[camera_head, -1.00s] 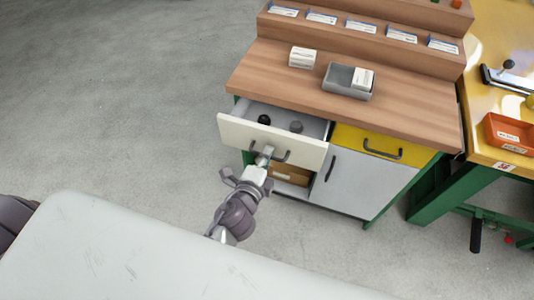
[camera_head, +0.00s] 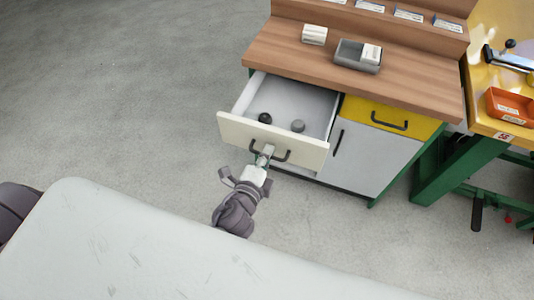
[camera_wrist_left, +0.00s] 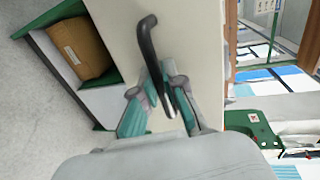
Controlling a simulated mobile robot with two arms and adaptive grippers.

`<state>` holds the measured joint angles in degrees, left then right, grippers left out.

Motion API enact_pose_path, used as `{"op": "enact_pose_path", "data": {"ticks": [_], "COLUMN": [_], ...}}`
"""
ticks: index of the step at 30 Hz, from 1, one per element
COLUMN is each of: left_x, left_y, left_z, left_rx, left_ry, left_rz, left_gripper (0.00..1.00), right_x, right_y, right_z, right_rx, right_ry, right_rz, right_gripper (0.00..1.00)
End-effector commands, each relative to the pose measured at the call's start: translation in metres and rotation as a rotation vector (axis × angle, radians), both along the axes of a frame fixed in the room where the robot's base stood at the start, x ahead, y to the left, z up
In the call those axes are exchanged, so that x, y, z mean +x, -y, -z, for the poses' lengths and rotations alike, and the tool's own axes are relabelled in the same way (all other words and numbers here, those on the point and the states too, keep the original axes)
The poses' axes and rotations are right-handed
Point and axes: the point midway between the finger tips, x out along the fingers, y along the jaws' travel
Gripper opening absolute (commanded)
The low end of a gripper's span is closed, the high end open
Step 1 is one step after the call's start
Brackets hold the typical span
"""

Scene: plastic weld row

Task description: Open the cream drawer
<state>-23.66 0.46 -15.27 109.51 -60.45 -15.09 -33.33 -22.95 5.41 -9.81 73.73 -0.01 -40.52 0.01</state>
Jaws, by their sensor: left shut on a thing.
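The cream drawer (camera_head: 232,128) stands pulled well out of the wooden-topped cabinet, and its inside shows from above. Two small dark round things (camera_head: 265,118) and (camera_head: 298,126) lie in it. The drawer's dark bar handle (camera_head: 283,157) is on its front. My left gripper (camera_head: 266,157) is shut on this handle. In the left wrist view the fingers (camera_wrist_left: 167,100) close around the lower part of the dark handle (camera_wrist_left: 149,42), against the cream front. My right gripper is not in view.
A yellow drawer (camera_head: 372,114) and a grey door (camera_head: 365,160) are beside the cream drawer, both shut. A grey tray (camera_head: 345,54) and a white box (camera_head: 314,34) stand on the worktop. A yellow table with an orange bin (camera_head: 508,104) is at the right. Bare floor lies left.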

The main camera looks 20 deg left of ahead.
Motion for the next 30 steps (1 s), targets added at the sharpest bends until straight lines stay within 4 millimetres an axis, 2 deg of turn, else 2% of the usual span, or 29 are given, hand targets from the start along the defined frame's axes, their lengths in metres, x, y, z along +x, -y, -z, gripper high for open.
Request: {"op": "enact_pose_path", "data": {"ticks": [2,3,8,16,19,30], "left_x": [0.0,0.0,0.0,0.0,-0.006,-0.062], "left_y": [0.0,0.0,0.0,0.0,0.0,-0.002], "left_z": [0.0,0.0,0.0,0.0,0.0,-0.012], "left_rx": [0.0,0.0,0.0,0.0,0.0,-0.002], "left_ry": [0.0,0.0,0.0,0.0,-0.002,-0.003], "left_rz": [-0.001,-0.001,-0.001,0.0,-0.001,-0.004], "left_gripper": [0.0,0.11,0.36,0.36,0.36,0.36], "right_x": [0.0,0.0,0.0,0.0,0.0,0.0], "right_y": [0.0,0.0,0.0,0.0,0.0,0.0], "right_z": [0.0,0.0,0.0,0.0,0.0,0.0], "right_rx": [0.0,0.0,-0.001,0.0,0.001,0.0], "right_ry": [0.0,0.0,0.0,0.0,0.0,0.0], "right_rz": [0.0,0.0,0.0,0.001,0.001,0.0], "right_gripper": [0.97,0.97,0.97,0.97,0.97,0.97]}}
